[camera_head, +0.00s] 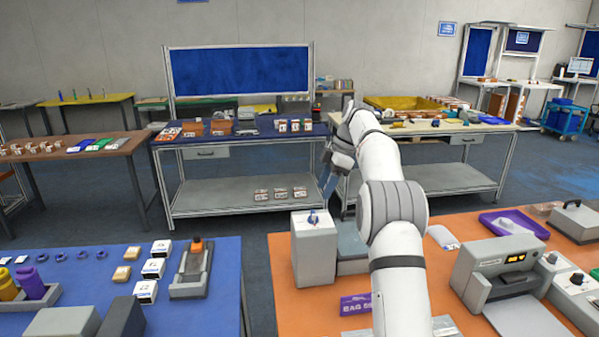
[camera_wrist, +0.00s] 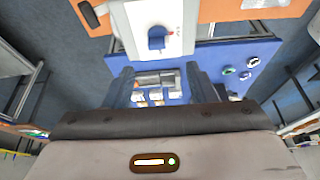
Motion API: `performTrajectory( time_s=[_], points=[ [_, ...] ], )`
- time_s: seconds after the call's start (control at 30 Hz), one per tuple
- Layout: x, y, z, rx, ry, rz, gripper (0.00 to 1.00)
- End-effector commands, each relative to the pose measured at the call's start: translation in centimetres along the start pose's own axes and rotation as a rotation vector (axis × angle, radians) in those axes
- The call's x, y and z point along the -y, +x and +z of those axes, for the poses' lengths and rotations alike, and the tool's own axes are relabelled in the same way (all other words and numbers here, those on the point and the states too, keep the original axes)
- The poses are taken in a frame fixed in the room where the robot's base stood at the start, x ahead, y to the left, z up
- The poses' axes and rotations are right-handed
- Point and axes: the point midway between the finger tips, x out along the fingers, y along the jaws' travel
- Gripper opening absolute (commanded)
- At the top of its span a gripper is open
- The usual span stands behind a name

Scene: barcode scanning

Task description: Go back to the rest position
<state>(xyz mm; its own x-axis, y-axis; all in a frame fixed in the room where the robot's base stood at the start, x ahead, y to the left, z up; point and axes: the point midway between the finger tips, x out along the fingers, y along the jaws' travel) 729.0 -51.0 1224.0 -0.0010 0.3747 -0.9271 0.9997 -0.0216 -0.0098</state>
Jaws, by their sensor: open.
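My gripper (camera_head: 328,188) hangs at the end of my raised white arm in the head view, beyond the far edge of the orange table (camera_head: 285,300). Its fingers point down and show only small there. In the wrist view my gripper (camera_wrist: 158,85) has its two dark fingers spread apart, with nothing held between them. Blue surface and small pale items show far behind the gap.
A grey box with a blue knob (camera_head: 313,250) stands on the orange table, left of my arm. A grey machine with an orange display (camera_head: 505,265) stands right. The blue table (camera_head: 215,320) is at left. Workbenches (camera_head: 235,185) stand behind, with open floor between.

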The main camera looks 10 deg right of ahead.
Motion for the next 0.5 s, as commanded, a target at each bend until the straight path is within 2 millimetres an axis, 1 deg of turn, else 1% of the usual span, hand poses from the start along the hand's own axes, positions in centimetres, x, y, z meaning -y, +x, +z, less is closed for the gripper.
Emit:
performTrajectory(
  time_s=[0.03,0.17,0.27,0.47,0.5],
  points=[
    [0.7,-0.6,-0.6,0.008,0.029,0.007,0.51],
    [3.1,-2.0,-2.1,0.041,0.167,0.035,0.51],
    [5.7,-2.9,-3.2,0.068,0.295,0.063,0.51],
    [11.7,-3.8,-4.8,0.111,0.539,0.133,0.51],
    [13.0,-3.7,-5.1,0.118,0.585,0.147,0.51]
  ],
)
